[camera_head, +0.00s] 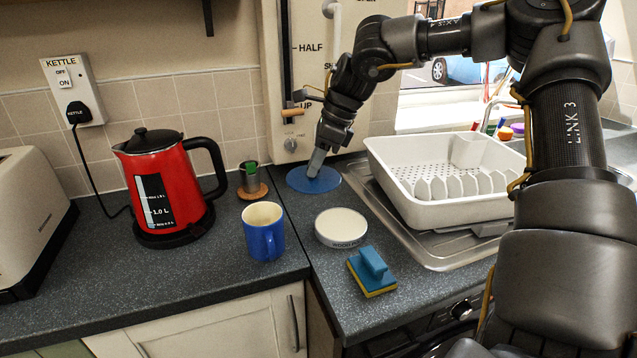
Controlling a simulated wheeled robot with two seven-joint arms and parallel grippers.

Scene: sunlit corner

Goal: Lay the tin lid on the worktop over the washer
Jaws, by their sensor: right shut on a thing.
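The tin lid, a flat blue disc (300,183), is at the back of the worktop (335,281), just left of the sink. My right gripper (315,172) reaches down from the upper right and is shut on the lid, its fingers covering part of it. The lid looks level; I cannot tell whether it touches the worktop or is just above it. The washer (462,309) shows only in part, as a dark front with a knob below the worktop's front edge. My left gripper is not in view.
A white round dish (341,228) with lettering and a blue-and-yellow sponge (372,272) stand in front of the lid. A blue mug (264,234), a small pot (249,180) and a red kettle (168,195) are to the left. A white dish rack (445,190) is to the right.

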